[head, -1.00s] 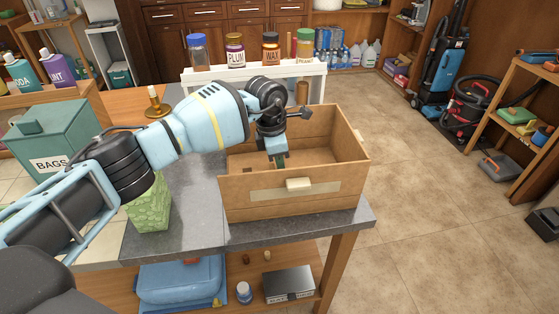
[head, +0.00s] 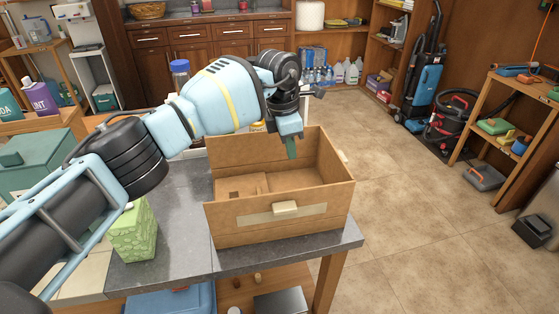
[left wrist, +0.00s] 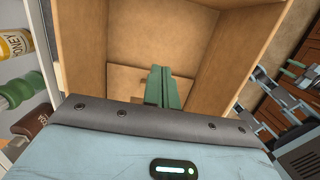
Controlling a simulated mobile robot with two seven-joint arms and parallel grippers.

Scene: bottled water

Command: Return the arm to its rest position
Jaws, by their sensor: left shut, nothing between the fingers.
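My left arm reaches in from the left in the head view. Its gripper (head: 291,150) hangs above the open wooden box (head: 279,222), over the far part of its inside. The green fingers are closed together and hold nothing; they also show in the left wrist view (left wrist: 159,88), pointing down into the box (left wrist: 235,50).
The box stands on a grey counter (head: 180,222) near its right end. A green patterned carton (head: 134,232) and a teal bin (head: 35,165) stand to the left, under or beside my arm. A jar (left wrist: 15,45) is close on the left in the wrist view. Open floor (head: 430,230) lies to the right.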

